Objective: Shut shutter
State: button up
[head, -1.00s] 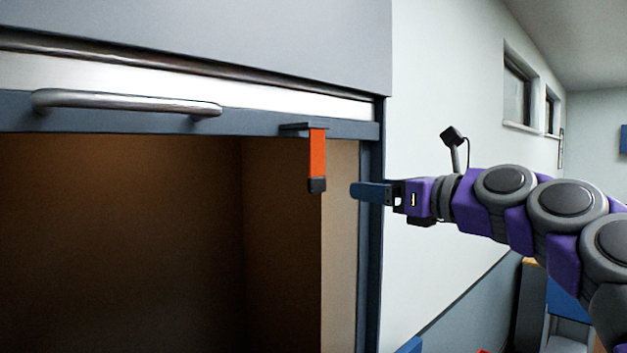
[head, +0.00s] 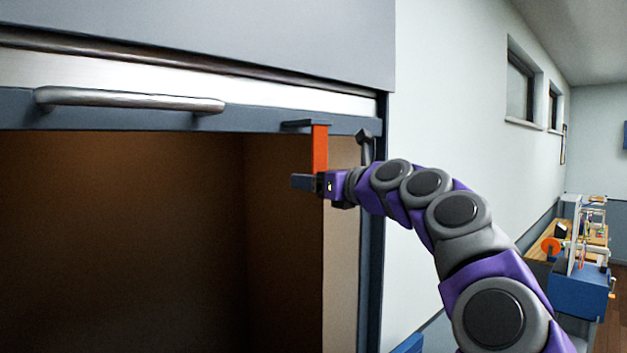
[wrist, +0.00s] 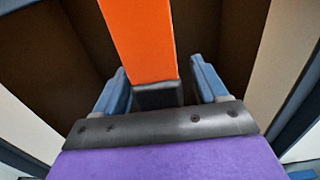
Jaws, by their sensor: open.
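The shutter (head: 260,88) is rolled up at the top of a dark, open cabinet. A dark blue-grey bar with a metal handle (head: 130,101) runs along its lower edge. An orange strap (head: 320,150) hangs from a bracket near the bar's right end. My gripper (head: 303,182) is at the strap's lower end. In the wrist view the orange strap (wrist: 140,40) comes down between my two blue fingers, and its black end (wrist: 158,95) lies between them. A gap shows on the right side of the black end, so the jaws are open around it.
The cabinet's right frame post (head: 369,240) stands just beside my arm. A pale wall (head: 440,90) is to the right. A bench with a blue box (head: 580,290) and other gear stands farther back on the right. The cabinet opening (head: 120,240) looks empty.

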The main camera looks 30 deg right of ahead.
jog(key=shift+w, duration=0.3)
jog(key=shift+a, duration=0.15)
grip_shut()
dwell(0.5)
